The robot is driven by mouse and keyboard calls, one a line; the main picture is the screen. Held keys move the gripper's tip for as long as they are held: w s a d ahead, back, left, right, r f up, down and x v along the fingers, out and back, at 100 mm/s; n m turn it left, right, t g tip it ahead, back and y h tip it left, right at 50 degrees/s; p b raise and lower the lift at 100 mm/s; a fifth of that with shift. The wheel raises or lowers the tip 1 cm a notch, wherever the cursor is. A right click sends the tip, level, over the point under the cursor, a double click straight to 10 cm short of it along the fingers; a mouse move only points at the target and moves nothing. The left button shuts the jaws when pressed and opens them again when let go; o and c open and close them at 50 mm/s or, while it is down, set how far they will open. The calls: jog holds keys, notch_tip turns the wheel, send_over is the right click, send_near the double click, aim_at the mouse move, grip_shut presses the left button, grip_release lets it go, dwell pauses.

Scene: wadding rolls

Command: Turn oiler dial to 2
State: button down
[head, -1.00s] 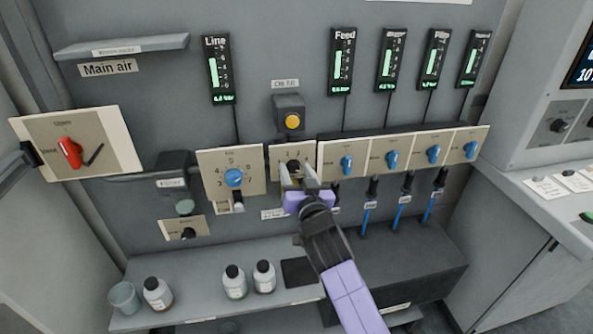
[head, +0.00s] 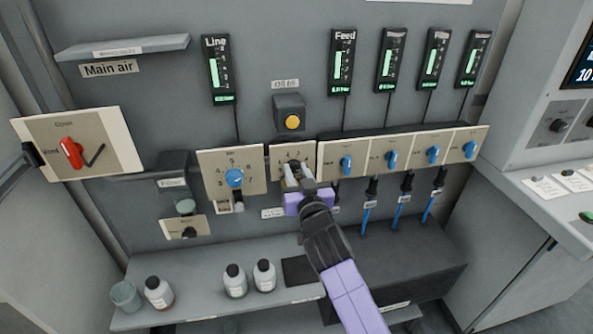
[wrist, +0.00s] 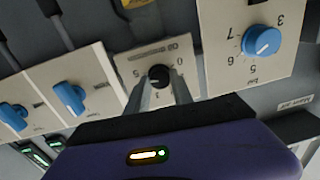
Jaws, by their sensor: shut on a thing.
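The oiler dial is a small black knob (wrist: 158,76) on a beige plate (wrist: 135,58) with printed numbers, below a box with a yellow button. In the head view its plate (head: 281,150) shows between the line regulator and the row of blue knobs, with the knob mostly hidden by my fingers. My gripper (head: 294,174) is shut on the black knob, one finger on each side. The fingers also reach to the knob in the wrist view (wrist: 160,85). I cannot tell which number the knob points at.
The blue line dial (head: 235,177) is close on the left. Several blue knobs (head: 347,165) sit close on the right. The yellow button (head: 292,122) is just above. Bottles (head: 264,275) stand on the shelf below, and a red handle (head: 70,152) is at far left.

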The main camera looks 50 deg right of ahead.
jog(key=n+p, duration=0.2)
jog(key=n, duration=0.2)
jog(key=shift+r, duration=0.15)
jog(key=n+p, duration=0.1)
jog(key=n, duration=0.3)
jog(key=shift+a, duration=0.1)
jog(key=n+p, duration=0.2)
jog(key=n, duration=0.1)
jog(key=shift+g, duration=0.4)
jog(key=n+p, duration=0.1)
jog(key=n, duration=0.2)
jog(key=shift+w+a+n+h, duration=0.1)
jog(key=shift+n+h, duration=0.2)
jog(key=shift+n, duration=0.1)
jog(key=n+p, duration=0.2)
jog(key=n, duration=0.5)
jog(key=n+p, duration=0.1)
jog(key=n, duration=0.1)
jog(key=shift+f+h, duration=0.25)
jog(key=shift+h, duration=0.05)
jog(key=shift+n, duration=0.3)
